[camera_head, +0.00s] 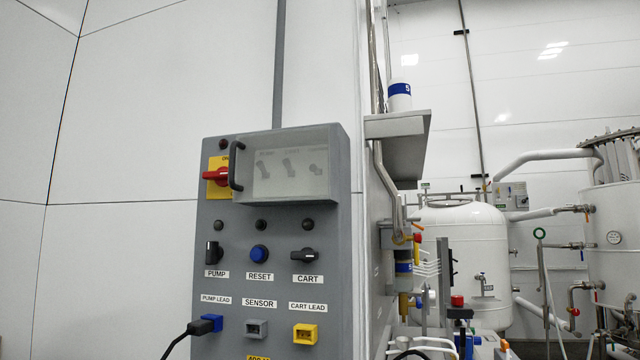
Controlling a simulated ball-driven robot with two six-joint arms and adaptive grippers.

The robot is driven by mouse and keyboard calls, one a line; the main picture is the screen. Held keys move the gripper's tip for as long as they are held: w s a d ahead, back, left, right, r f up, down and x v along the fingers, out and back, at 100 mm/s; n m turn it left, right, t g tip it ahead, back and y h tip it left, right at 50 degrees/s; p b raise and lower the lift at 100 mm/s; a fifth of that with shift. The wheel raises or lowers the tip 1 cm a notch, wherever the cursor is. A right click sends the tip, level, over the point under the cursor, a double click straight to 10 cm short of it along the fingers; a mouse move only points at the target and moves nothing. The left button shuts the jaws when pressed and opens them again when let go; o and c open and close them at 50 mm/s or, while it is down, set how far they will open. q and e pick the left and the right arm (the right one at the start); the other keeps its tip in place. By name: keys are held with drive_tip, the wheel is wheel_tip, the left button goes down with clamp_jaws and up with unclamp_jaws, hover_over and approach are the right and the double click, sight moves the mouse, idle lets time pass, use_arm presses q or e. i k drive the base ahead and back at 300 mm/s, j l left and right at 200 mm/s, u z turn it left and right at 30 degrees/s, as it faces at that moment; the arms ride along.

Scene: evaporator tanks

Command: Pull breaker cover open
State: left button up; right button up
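The breaker cover (291,160) is a translucent panel at the top of a grey control box (215,310). It looks shut, with breaker switches showing faintly behind it. A black bar handle (235,167) stands upright at the cover's left edge. Neither of my grippers is in view, and nothing touches the handle or the cover.
A red and yellow rotary switch (217,176) sits close to the left of the handle. Below are the pump knob (213,252), blue reset button (259,253) and cart knob (303,255). A cable plugs into the pump lead socket. A grey shelf (400,140) juts out at right.

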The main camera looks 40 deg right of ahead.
sight(241, 158)
drive_tip(key=z, duration=0.95)
